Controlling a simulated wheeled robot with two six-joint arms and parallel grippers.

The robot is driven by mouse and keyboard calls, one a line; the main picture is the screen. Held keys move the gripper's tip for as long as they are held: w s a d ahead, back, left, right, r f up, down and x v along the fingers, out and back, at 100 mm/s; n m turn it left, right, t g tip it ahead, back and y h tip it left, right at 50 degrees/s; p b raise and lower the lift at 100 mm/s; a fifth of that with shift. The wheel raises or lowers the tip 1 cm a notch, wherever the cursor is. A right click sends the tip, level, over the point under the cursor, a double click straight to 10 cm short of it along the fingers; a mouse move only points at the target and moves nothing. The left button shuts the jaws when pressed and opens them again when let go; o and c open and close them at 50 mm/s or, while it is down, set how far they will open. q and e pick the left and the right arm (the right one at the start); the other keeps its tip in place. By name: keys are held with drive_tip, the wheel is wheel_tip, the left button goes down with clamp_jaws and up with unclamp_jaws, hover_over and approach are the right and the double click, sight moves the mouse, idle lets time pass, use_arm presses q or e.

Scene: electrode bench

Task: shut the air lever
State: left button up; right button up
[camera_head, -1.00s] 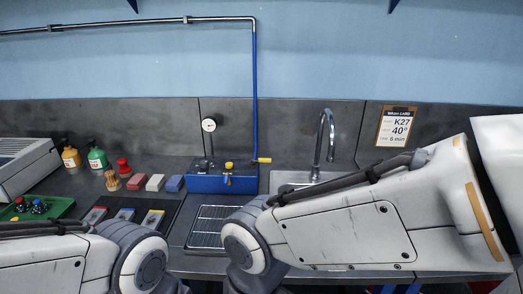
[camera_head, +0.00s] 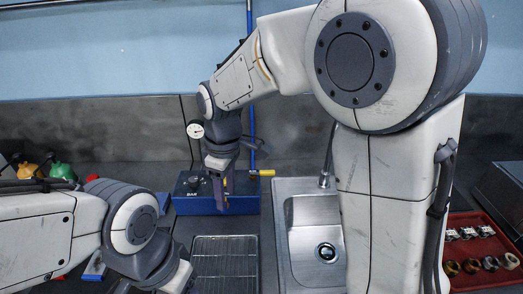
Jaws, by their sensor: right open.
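A yellow-handled lever (camera_head: 265,172) sits at the foot of the blue pipe (camera_head: 250,120), its handle pointing right, crosswise to the pipe. I take it as the air lever; no label on it is readable.
A round gauge (camera_head: 195,129) stands behind the box. A wire rack (camera_head: 225,262) lies in front of the box. A sink (camera_head: 315,238) is to the right. A red tray (camera_head: 490,222) with several rings is at far right. Bottles stand at left.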

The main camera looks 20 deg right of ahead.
drive_tip(key=w+d+n+p, duration=0.25)
drive_tip(key=w+d, duration=0.45)
drive_tip(key=w, duration=0.4)
drive_tip(key=n+p, duration=0.2)
approach(268, 171)
drive_tip(key=shift+m+h, duration=0.25)
drive_tip(key=shift+h, duration=0.05)
drive_tip(key=f+p, duration=0.1)
drive_tip(key=f, duration=0.1)
drive_tip(key=f+p, duration=0.1)
drive_tip(key=f, duration=0.1)
drive_tip(key=f+p, duration=0.1)
drive_tip(key=f, duration=0.2)
drive_tip(key=shift+a, duration=0.25)
use_arm(q)
wheel_tip(268, 171, up, 9)
drive_tip(key=shift+r, duration=0.15)
use_arm(e)
drive_tip(key=shift+f, duration=0.7)
use_arm(q)
drive_tip(key=shift+s, duration=0.1)
use_arm(e)
clamp_jaws()
drive_tip(key=shift+w+r, duration=0.1)
drive_tip(key=shift+w, duration=0.05)
